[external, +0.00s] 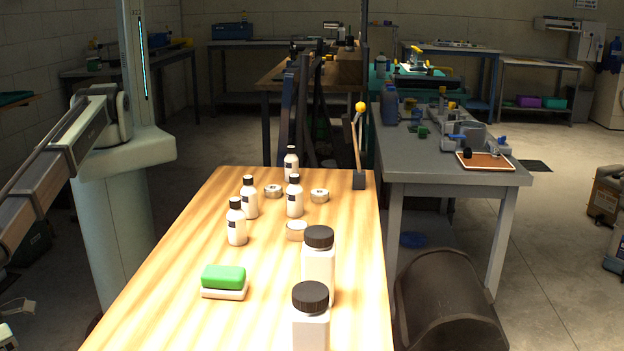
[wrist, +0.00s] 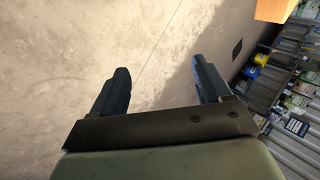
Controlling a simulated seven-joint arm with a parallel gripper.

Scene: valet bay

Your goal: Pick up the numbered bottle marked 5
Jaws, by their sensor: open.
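Several small white bottles with black caps and dark labels stand upright on the wooden table in the external view: a left front one (external: 237,227), one behind it (external: 250,202), one to the right (external: 295,200) and one at the back (external: 291,166). The labels are too small to read, so I cannot tell which is marked 5. My gripper (wrist: 160,82) shows in the wrist view with its two fingers wide apart and nothing between them. It points at bare floor, away from the bottles. In the external view my gripper is out of frame; part of my arm shows at the left edge.
Two larger white jars with black lids (external: 318,265) (external: 311,318) stand at the table's front right. A green-and-white sponge (external: 223,281) lies front left. Round tins (external: 319,195) (external: 273,191) (external: 297,230) sit among the bottles. The wooden table (external: 165,290) is bare along its left side.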

